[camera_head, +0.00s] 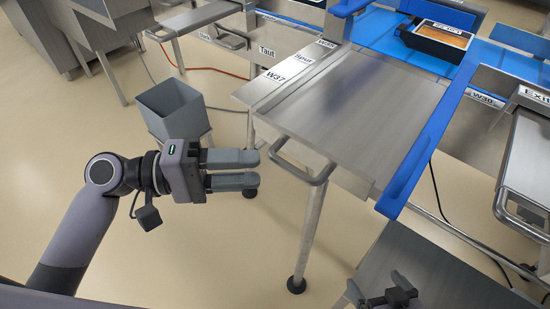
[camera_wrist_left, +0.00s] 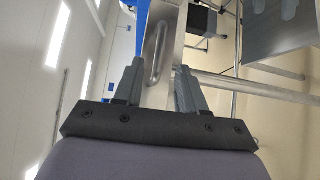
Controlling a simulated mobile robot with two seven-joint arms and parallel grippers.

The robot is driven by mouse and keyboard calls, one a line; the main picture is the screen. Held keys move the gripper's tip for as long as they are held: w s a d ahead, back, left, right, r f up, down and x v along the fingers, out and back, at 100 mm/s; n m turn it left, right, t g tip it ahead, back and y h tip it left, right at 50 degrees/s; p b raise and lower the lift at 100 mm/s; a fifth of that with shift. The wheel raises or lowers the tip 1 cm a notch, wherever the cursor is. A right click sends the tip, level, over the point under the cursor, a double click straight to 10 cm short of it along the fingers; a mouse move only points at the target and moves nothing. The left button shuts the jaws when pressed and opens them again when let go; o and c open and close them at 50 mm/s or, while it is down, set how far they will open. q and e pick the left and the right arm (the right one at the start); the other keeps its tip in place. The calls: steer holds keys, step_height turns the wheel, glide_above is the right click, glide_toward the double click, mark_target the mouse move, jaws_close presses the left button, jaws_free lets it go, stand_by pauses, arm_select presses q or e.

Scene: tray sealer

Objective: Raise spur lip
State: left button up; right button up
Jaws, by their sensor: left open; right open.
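The spur is a flat metal table section with a "Spur" label (camera_head: 304,58). A curved metal handle (camera_head: 318,181) sticks out from its near end; I take this end as the lip. The plate (camera_head: 350,105) looks flat. My left gripper (camera_head: 258,170) is open and empty, just left of the handle, fingers pointing toward it. In the left wrist view the handle (camera_wrist_left: 157,52) shows beyond and between the open fingers, not visibly touched. My right gripper (camera_head: 385,295) is open at the bottom edge, far from the handle, and partly cut off.
A blue rail (camera_head: 425,150) runs along the plate's right side. A black tray with orange contents (camera_head: 438,40) sits on the blue belt behind. A grey bin (camera_head: 174,110) stands behind my left gripper. A metal leg (camera_head: 313,230) stands below the handle. A "Taut" panel (camera_head: 266,52) is behind.

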mark_target(284, 168)
arm_select(q)
steer(key=d, duration=0.4)
steer(key=w+d+p, duration=0.1)
steer(key=shift+d+f, duration=0.1)
steer(key=shift+d, duration=0.3)
jaws_close()
